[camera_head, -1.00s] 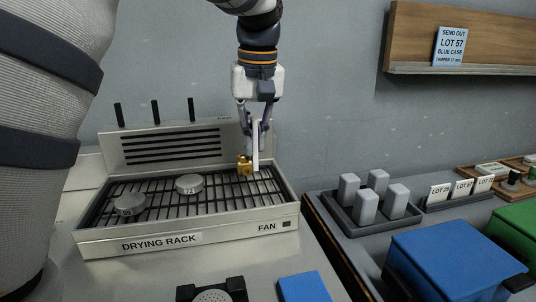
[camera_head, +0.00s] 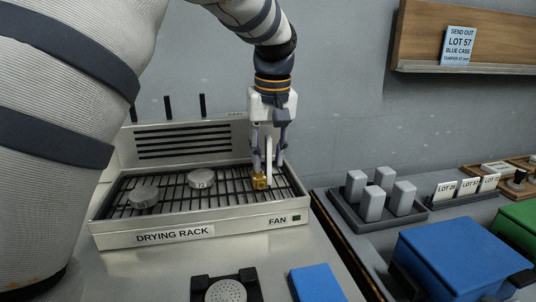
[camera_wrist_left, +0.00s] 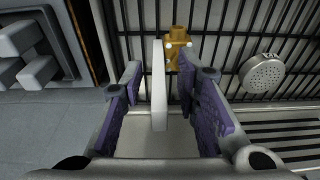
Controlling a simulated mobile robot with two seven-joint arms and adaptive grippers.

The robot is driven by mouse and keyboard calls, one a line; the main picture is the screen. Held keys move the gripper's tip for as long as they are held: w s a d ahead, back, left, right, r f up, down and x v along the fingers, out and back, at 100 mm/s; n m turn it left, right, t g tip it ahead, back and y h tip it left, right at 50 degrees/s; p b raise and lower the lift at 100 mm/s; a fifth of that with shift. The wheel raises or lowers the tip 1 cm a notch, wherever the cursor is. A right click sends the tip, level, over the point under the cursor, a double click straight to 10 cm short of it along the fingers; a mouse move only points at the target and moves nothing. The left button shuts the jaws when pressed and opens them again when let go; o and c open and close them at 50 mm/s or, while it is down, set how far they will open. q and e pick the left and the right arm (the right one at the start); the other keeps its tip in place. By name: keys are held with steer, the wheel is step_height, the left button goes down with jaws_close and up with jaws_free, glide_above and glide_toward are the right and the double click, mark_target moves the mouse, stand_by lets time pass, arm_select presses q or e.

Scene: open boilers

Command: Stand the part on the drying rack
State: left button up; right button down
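The part is a white upright bar with a brass fitting (camera_head: 260,182) at its foot. It stands on the right end of the drying rack (camera_head: 172,236), upright on the dark wire grid. My left gripper (camera_head: 268,165) is around the bar from above. In the left wrist view, the fingers of the left gripper (camera_wrist_left: 161,88) are open, with a gap on each side of the white bar (camera_wrist_left: 160,85); the brass fitting (camera_wrist_left: 178,48) lies just beyond the right finger. My right gripper is not in view.
Two round grey discs (camera_head: 202,178) (camera_head: 144,197) lie on the rack's grid. The rack's slotted back panel (camera_head: 185,143) rises behind. To the right are a tray of grey blocks (camera_head: 372,203), lot cards (camera_head: 468,187) and a blue case (camera_head: 455,262). A blue block (camera_head: 317,284) lies in front.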

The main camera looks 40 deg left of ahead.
arm_select(q)
steer(key=shift+r, duration=0.1)
step_height(320, 180, up, 12)
steer(key=d, duration=0.1)
steer(key=shift+s+d, duration=0.3)
steer(key=shift+s, duration=0.15)
